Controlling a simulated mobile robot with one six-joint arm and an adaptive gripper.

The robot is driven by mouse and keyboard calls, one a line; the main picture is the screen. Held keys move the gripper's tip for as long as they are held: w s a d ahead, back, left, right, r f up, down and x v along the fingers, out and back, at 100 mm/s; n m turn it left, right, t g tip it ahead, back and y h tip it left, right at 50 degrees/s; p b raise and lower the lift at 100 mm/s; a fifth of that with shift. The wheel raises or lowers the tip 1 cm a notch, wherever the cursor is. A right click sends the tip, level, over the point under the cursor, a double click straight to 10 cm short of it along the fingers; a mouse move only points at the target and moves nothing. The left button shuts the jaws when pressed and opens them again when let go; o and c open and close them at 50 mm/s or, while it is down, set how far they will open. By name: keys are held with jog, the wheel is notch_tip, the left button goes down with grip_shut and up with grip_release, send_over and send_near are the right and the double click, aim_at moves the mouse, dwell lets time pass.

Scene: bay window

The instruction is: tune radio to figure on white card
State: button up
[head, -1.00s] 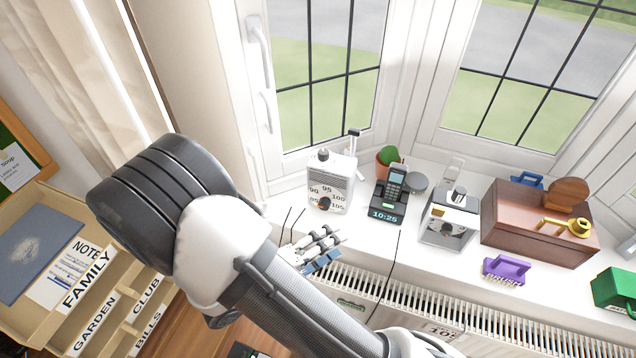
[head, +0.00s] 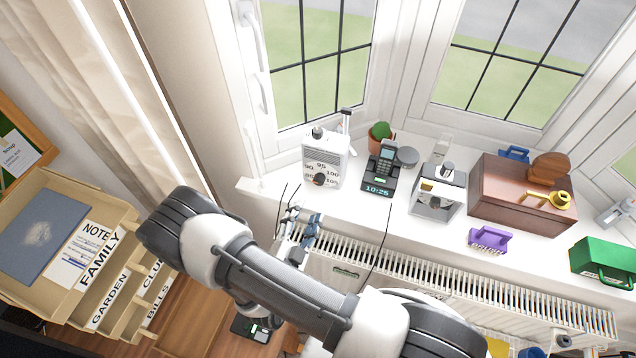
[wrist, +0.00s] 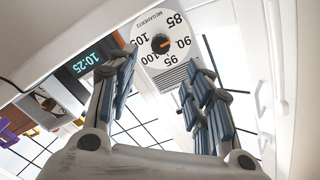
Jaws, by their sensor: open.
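The white radio (head: 328,162) stands upright on the left end of the window sill. Its round white dial shows the figures 85 to 105 around a dark knob (head: 319,179). In the wrist view the dial (wrist: 158,60) is upside down, and the orange mark on its knob (wrist: 161,44) appears to point towards 90. My gripper (head: 302,217) is open and empty, in front of and below the radio, apart from the knob. In the wrist view my fingers (wrist: 160,72) are spread either side below the dial. I cannot make out a white card with a figure now.
Right of the radio are a phone on a clock dock (head: 381,176), a small cactus (head: 380,131), a silver box (head: 437,192) and a brown wooden chest (head: 515,196). A purple brush (head: 490,240) lies at the sill's front. A radiator (head: 480,287) runs below.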

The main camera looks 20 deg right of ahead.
aim_at(318, 183)
jog(key=x, duration=1.1)
jog(key=shift+c, duration=0.3)
jog(key=c, duration=1)
